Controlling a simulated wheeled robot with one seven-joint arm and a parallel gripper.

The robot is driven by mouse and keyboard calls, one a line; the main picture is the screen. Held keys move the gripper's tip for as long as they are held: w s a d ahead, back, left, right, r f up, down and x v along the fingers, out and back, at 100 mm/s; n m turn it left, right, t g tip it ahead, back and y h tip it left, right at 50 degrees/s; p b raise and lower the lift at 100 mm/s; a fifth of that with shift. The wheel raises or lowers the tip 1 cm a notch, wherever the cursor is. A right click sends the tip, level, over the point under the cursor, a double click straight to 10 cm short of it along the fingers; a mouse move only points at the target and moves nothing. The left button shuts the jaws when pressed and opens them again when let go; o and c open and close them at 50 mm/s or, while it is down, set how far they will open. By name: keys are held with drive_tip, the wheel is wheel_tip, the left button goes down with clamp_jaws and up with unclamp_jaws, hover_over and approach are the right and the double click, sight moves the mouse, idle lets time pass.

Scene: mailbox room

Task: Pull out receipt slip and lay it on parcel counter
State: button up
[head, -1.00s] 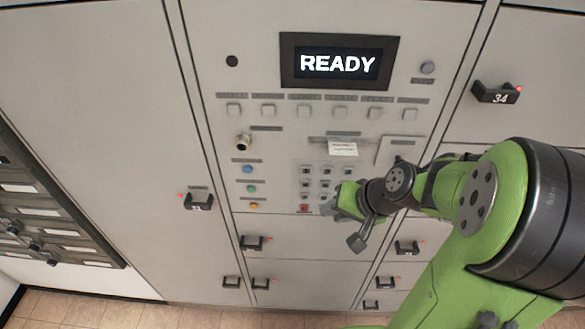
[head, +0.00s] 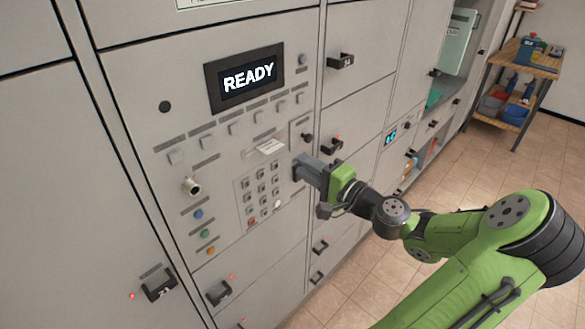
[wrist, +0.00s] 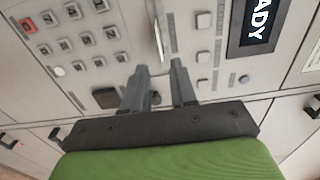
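The white receipt slip (head: 270,146) sticks out of a slot in the grey panel, below the READY screen (head: 248,77) and above the keypad. In the wrist view the slip (wrist: 158,30) shows as a narrow pale strip just beyond the fingertips. My gripper (head: 299,168) is close to the panel, right of and slightly below the slip in the head view. In the wrist view its two fingers (wrist: 159,68) stand apart with nothing visible between them. A wooden-topped bench (head: 528,56) stands at the far right; I cannot tell whether it is the parcel counter.
The keypad (head: 262,190), buttons and a round knob (head: 191,186) surround the slot. Locker handles, such as the one marked 34 (head: 341,61), stick out nearby. An open recess (head: 437,100) lies along the wall to the right. The tiled floor (head: 480,165) on the right is clear.

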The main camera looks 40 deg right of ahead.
sight(274, 148)
drive_tip(key=w, duration=1.1)
drive_tip(key=shift+w+a, duration=0.1)
clamp_jaws()
drive_tip(key=s, duration=0.9)
idle(0.6)
drive_tip(key=shift+f, duration=0.1)
idle(0.4)
